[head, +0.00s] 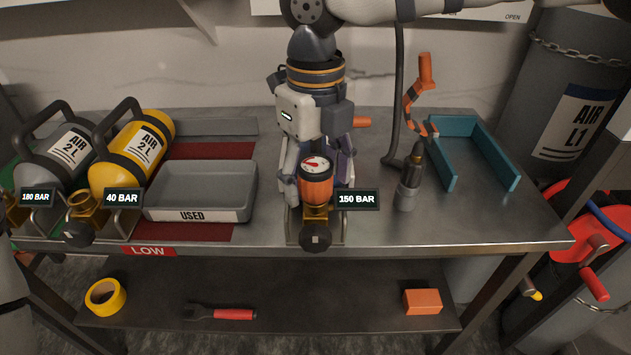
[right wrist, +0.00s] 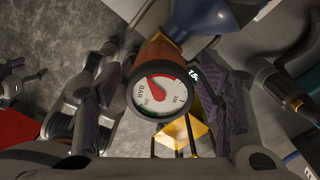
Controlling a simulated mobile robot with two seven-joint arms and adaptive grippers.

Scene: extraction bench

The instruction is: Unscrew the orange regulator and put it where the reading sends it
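The orange regulator (head: 317,190) with a round white gauge stands upright on a brass valve (head: 316,212) with a dark knob, at the bench's front middle. A sign beside it reads 150 BAR (head: 357,199). My right gripper (head: 319,180) points down around the regulator, one finger on each side. In the right wrist view the gauge face (right wrist: 160,92) with its red needle sits between the pads, with gaps visible, so the gripper looks open. A blue cylinder body (right wrist: 205,18) is partly seen behind it.
A grey USED tray (head: 200,215) lies left on a red LOW zone, beside yellow (head: 130,150) and grey (head: 62,150) cylinders marked 40 and 180 BAR. The right front bench is clear.

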